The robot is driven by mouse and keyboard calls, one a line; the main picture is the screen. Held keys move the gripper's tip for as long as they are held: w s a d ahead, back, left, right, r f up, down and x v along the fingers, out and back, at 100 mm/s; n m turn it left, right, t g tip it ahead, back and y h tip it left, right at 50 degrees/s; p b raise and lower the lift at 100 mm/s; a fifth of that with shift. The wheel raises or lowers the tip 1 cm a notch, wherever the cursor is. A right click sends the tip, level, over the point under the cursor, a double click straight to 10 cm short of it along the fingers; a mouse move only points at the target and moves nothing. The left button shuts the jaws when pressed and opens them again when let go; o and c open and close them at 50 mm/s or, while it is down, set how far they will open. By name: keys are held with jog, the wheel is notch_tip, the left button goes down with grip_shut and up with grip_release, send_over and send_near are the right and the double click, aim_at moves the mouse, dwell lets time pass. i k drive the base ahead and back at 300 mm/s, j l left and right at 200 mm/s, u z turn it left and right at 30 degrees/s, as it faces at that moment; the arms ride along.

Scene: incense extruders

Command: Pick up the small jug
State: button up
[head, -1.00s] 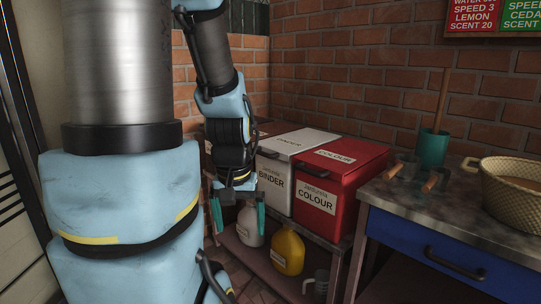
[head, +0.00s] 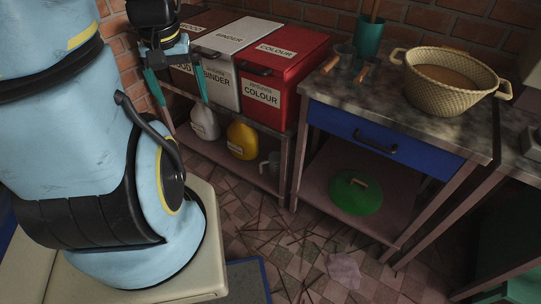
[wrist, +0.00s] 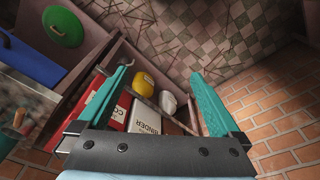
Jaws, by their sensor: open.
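A small grey jug (head: 270,164) stands on the lower shelf under the red box, at the right of the yellow container, in the head view. My gripper (head: 181,101) is open and empty, with teal fingers pointing down in front of the boxes, above and to the left of the jug in the picture. Its spread fingers also show in the wrist view (wrist: 158,74).
A yellow container (head: 242,140) and a white container (head: 205,123) stand beside the jug. The red box (head: 280,75) and white binder box (head: 222,60) sit above. A table with a blue drawer (head: 380,135) stands to the right, a green lid (head: 355,195) below it.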

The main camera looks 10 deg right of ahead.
aim_at(271, 166)
jog(key=u, duration=0.45)
jog(key=l+u, duration=0.1)
jog(key=u, duration=0.35)
jog(key=l+u, duration=0.1)
jog(key=u, duration=0.8)
jog(key=k+l+u, duration=0.1)
jog(key=k+l, duration=0.2)
jog(key=l, duration=0.15)
jog(key=k+l+u, duration=0.15)
jog(key=k+l, duration=0.15)
jog(key=l, duration=0.15)
